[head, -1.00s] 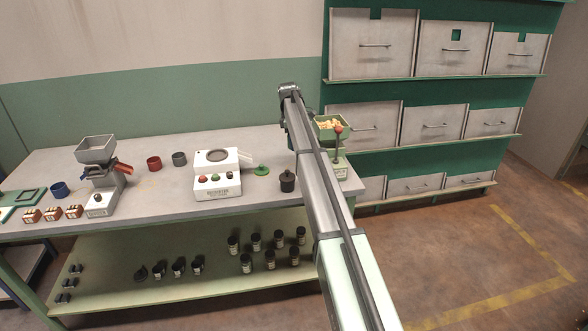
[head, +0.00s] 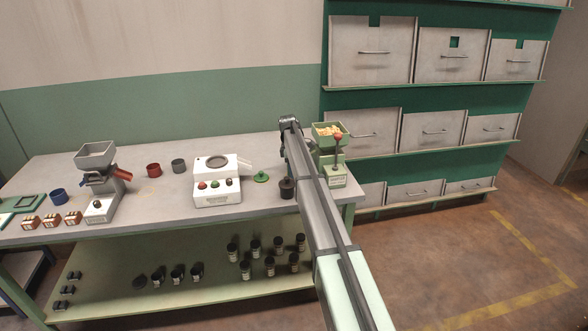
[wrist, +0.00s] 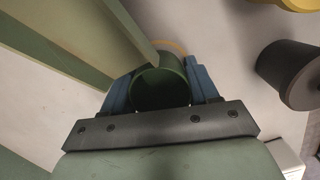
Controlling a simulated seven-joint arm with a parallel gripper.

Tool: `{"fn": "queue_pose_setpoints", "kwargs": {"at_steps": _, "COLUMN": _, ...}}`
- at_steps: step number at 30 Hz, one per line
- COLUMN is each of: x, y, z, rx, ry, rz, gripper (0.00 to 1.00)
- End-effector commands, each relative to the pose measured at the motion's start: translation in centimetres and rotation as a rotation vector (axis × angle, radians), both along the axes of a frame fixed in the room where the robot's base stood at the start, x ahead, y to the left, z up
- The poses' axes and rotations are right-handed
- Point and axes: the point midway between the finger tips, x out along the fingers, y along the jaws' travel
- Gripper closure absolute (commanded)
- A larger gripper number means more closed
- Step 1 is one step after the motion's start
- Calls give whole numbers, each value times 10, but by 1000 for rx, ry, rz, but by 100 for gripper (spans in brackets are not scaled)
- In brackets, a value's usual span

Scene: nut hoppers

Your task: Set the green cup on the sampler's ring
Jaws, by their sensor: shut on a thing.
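The green cup (wrist: 160,88) is between the blue fingers of my gripper (wrist: 162,84), which is shut on it. In the wrist view I look into its dark, open mouth. The sampler (head: 332,176) is green, with a hopper of nuts on top and a red-knobbed lever, at the right end of the bench. A tan curved edge (wrist: 170,45), perhaps the ring, shows just beyond the cup and is mostly hidden by it. I cannot tell whether the cup touches it. In the head view my arm hides the gripper and cup.
A dark pot (head: 287,188) stands left of the sampler and shows close to the right of my gripper in the wrist view (wrist: 289,75). A green-lidded piece (head: 261,178) and a white machine (head: 217,186) are farther left. Drawers stand behind at right.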

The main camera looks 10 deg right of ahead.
Motion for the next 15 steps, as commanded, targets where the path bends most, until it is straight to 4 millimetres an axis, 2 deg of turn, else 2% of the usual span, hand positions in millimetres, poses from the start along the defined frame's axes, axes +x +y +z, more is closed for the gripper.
{"fn": "queue_pose_setpoints", "kwargs": {"at_steps": 9, "x": 0, "y": 0, "z": -2, "rx": 0, "ry": 0, "rz": 0, "gripper": 75}}
{"fn": "queue_pose_setpoints", "kwargs": {"at_steps": 10, "x": 0, "y": 0, "z": -3, "rx": 0, "ry": 0, "rz": 0, "gripper": 40}}
{"fn": "queue_pose_setpoints", "kwargs": {"at_steps": 15, "x": 0, "y": 0, "z": -2, "rx": 0, "ry": 0, "rz": 0, "gripper": 24}}
